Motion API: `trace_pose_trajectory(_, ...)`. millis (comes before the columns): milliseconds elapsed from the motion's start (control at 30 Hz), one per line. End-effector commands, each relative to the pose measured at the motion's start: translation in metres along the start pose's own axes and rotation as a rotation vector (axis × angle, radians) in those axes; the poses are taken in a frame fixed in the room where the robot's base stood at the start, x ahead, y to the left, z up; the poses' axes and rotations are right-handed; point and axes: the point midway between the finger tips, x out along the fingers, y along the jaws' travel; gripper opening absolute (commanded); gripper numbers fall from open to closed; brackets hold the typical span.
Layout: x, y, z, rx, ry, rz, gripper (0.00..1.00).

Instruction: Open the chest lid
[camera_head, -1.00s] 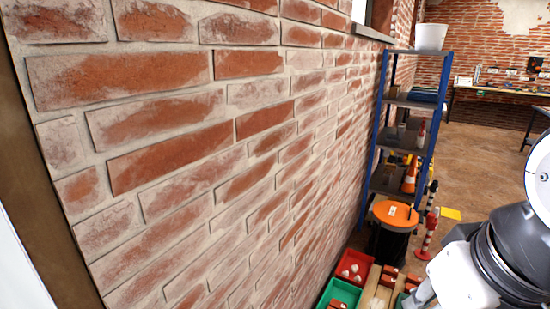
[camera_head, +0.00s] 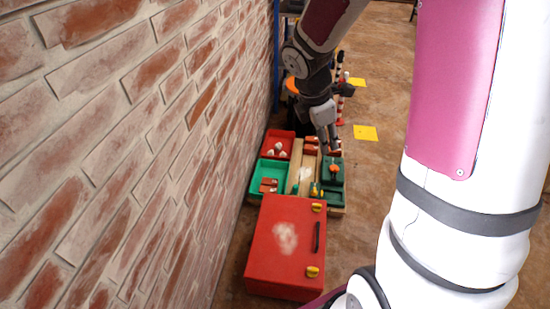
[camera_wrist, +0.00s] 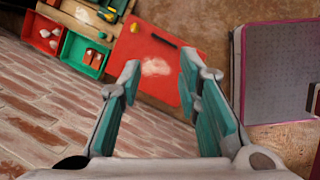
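The chest is a red box with its lid shut. It lies on the floor by the brick wall in the head view (camera_head: 275,238). A black handle (camera_head: 317,238) and two yellow latches (camera_head: 313,271) sit along its right side. The chest top also shows in the wrist view (camera_wrist: 150,50), with a pale worn patch. My gripper (camera_head: 332,150) hangs beyond the chest, over the trays in the head view. In the wrist view my gripper (camera_wrist: 158,75) has its two teal-padded fingers wide apart with nothing between them. The chest is some way beyond the fingertips.
A red bin (camera_head: 268,143), a green bin (camera_head: 262,185) and a dark green tray (camera_head: 335,195) with tools stand just behind the chest on a wooden pallet. The brick wall (camera_head: 130,150) runs close along the left.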

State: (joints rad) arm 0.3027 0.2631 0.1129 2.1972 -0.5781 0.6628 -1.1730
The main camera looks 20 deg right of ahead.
Motion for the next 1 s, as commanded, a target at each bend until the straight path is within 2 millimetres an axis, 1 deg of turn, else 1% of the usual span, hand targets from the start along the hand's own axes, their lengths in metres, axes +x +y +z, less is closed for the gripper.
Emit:
trace_pose_trajectory(33,0.039,0.008,-0.006,-0.085,0.003,-0.022,0.31)
trace_pose_trajectory(67,0.056,0.012,-0.009,-0.137,0.005,-0.031,0.31)
trace_pose_trajectory(100,0.079,0.016,-0.012,-0.21,0.01,-0.041,0.31)
trace_pose_trajectory(167,0.114,0.022,-0.017,-0.315,0.02,-0.056,0.31)
trace_pose_trajectory(200,0.137,0.025,-0.021,-0.387,0.029,-0.064,0.31)
trace_pose_trajectory(233,0.155,0.026,-0.024,-0.44,0.036,-0.07,0.31)
trace_pose_trajectory(267,0.173,0.027,-0.028,-0.493,0.046,-0.075,0.31)
trace_pose_trajectory(300,0.198,0.028,-0.033,-0.564,0.06,-0.081,0.31)
trace_pose_trajectory(367,0.234,0.028,-0.041,-0.668,0.084,-0.089,0.31)
trace_pose_trajectory(400,0.258,0.027,-0.047,-0.735,0.1,-0.091,0.31)
trace_pose_trajectory(467,0.291,0.024,-0.056,-0.831,0.127,-0.092,0.31)
trace_pose_trajectory(500,0.311,0.022,-0.062,-0.89,0.144,-0.09,0.31)
trace_pose_trajectory(600,0.35,0.017,-0.075,-1.007,0.182,-0.083,0.31)
trace_pose_trajectory(700,0.375,0.011,-0.083,-1.084,0.207,-0.076,0.31)
trace_pose_trajectory(800,0.387,0.009,-0.087,-1.124,0.219,-0.069,0.31)
trace_pose_trajectory(933,0.396,0.007,-0.089,-1.135,0.222,-0.068,0.31)
trace_pose_trajectory(1000,0.404,0.006,-0.091,-1.134,0.223,-0.069,0.31)
